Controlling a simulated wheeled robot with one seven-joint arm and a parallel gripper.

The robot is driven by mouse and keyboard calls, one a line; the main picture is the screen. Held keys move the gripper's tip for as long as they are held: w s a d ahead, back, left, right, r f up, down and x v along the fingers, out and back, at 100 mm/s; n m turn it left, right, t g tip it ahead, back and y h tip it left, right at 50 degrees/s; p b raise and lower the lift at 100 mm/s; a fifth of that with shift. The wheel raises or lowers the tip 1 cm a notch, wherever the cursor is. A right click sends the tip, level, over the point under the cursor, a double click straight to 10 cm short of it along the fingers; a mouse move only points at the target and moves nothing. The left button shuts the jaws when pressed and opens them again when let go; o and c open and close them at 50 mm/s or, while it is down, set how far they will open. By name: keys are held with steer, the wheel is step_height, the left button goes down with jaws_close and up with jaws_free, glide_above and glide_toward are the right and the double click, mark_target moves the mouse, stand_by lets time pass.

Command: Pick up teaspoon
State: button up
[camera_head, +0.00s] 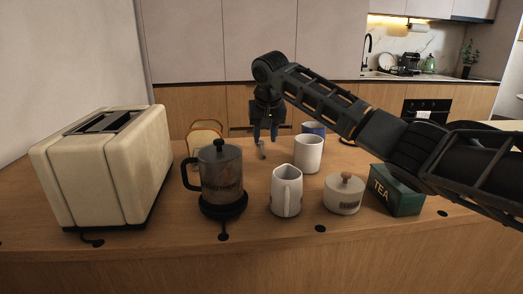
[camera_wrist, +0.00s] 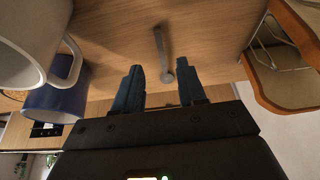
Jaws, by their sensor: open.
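The teaspoon (camera_wrist: 162,52) is a small grey metal spoon lying on the wooden counter (camera_wrist: 215,30). In the wrist view its rounded end lies in line with the gap between the fingertips and its handle points away. In the head view only a small part of the teaspoon (camera_head: 262,152) shows, just below the fingers. My gripper (camera_wrist: 160,70) is open and empty, its two dark fingers on either side of the spoon's end. In the head view my gripper (camera_head: 265,138) points down over the far part of the counter. I cannot tell its exact height above the spoon.
A white mug (camera_head: 308,154) and a blue mug (camera_head: 314,128) stand close on the right. A wood-and-wire rack (camera_head: 204,136) and a French press (camera_head: 220,172) are on the left. A toaster (camera_head: 105,170), creamer jug (camera_head: 286,192), sugar pot (camera_head: 343,195) and tea box (camera_head: 396,190) stand nearer.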

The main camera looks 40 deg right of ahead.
mark_target(263, 150)
steer(key=x, duration=0.4)
steer(key=shift+w+f, duration=0.2)
steer(key=shift+f, duration=0.2)
steer(key=shift+c, duration=0.2)
jaws_close()
